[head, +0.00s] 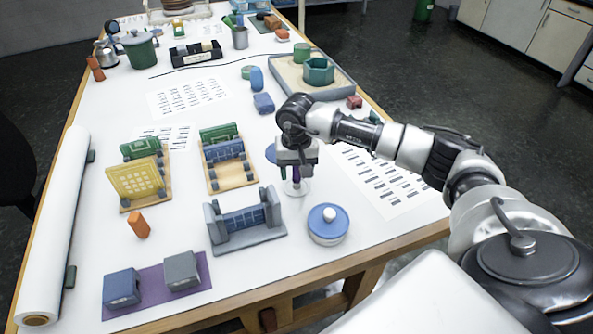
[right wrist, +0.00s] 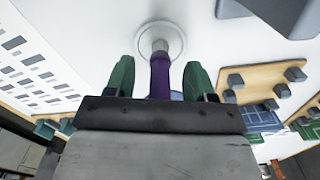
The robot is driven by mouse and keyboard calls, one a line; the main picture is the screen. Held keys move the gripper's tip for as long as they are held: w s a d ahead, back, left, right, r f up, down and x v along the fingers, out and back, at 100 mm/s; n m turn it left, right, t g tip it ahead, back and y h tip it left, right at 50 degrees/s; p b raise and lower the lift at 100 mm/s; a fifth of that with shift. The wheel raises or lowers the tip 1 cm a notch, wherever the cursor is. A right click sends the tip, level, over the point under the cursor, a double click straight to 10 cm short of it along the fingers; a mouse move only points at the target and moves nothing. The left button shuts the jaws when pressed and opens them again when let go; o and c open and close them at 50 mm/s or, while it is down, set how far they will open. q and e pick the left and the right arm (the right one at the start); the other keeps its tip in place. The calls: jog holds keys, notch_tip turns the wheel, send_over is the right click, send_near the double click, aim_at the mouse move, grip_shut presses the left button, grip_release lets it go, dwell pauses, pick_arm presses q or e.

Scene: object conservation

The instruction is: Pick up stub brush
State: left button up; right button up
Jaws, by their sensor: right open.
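The stub brush, with a purple handle (right wrist: 160,78) and a grey collar, stands in a clear round dish (right wrist: 176,32) in the right wrist view. In the head view its purple part (head: 296,173) shows under my right gripper (head: 295,170), above the clear dish (head: 300,187). In the right wrist view the green fingers of my right gripper (right wrist: 158,76) are apart, one on each side of the purple handle, with gaps visible. The brush's lower end is hard to make out. My left gripper is not in view.
A blue round pot with a white knob (head: 327,222) and a grey-blue rack (head: 245,222) stand close in front of the dish. Wooden racks (head: 232,174) are to the left. A printed sheet (head: 385,180) lies to the right, near the table edge.

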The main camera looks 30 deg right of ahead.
jog(key=shift+c, duration=1.2)
jog(key=c, duration=0.7)
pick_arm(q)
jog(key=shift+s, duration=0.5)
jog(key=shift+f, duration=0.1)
pick_arm(e)
jog(key=shift+r, duration=0.1)
jog(key=shift+r+b, duration=0.3)
jog(key=shift+r, duration=0.1)
jog(key=r, duration=0.1)
jog(key=r+b, duration=0.2)
jog(key=shift+s+d+r, duration=0.25)
jog(key=shift+s+d, duration=0.1)
jog(key=shift+s, duration=0.05)
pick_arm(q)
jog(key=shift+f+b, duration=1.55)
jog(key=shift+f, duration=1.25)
pick_arm(e)
jog(key=shift+s+d+r, duration=0.8)
jog(key=shift+s+r, duration=0.3)
jog(key=shift+s, duration=0.5)
jog(key=shift+s+d+r, duration=0.8)
jog(key=shift+s+r, duration=0.35)
jog(key=shift+s, duration=0.4)
jog(key=shift+s+d+r, duration=0.8)
jog(key=shift+s+r, duration=0.3)
jog(key=shift+s, duration=0.5)
